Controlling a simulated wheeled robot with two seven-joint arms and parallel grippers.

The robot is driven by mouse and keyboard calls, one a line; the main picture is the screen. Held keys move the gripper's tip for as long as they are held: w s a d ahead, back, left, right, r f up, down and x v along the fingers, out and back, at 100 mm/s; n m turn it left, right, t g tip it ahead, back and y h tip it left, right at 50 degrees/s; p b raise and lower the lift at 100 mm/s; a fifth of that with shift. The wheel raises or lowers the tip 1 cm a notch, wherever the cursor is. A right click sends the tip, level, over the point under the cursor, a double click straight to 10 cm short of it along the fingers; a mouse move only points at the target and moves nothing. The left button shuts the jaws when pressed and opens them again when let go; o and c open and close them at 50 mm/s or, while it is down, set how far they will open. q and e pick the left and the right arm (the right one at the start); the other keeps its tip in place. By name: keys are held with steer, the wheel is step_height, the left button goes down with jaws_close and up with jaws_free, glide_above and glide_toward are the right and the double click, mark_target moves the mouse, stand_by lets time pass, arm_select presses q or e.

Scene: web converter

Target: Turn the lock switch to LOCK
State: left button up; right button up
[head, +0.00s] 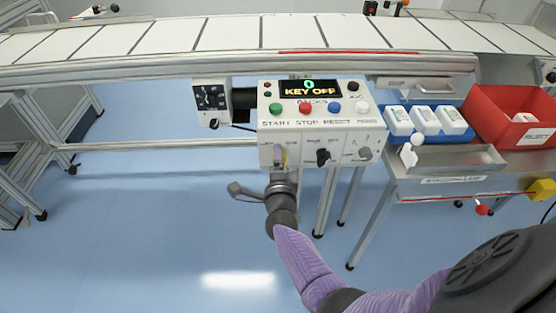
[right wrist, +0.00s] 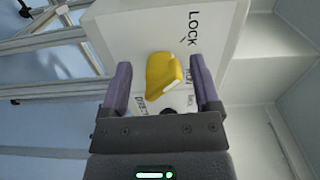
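The lock switch, a yellow knob (right wrist: 163,76), sits on the white face of the control box (head: 318,118), at its lower left in the head view. The word LOCK (right wrist: 193,28) is printed near the upper right of the knob in the right wrist view, with other labels partly hidden lower down. My right gripper (right wrist: 160,62) is open, with one purple finger on each side of the knob and visible gaps to it. In the head view my right gripper (head: 278,160) largely covers the switch. My left gripper is not in view.
The box's display (head: 310,89) reads KEY OFF. A black knob (head: 323,157) and a grey knob (head: 365,154) are to the right of the switch. A metal tray (head: 455,158), white bottles (head: 425,120) and a red bin (head: 515,115) are farther right. A conveyor (head: 235,35) runs behind.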

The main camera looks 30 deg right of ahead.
steer(key=shift+r, duration=0.1)
steer(key=shift+s+a, duration=0.15)
steer(key=shift+s, duration=0.1)
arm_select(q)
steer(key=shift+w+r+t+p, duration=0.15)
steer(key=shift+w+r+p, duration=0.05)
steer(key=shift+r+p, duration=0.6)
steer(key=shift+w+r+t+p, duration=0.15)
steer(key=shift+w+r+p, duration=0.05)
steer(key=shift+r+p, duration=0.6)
arm_select(e)
steer(key=v, duration=0.9)
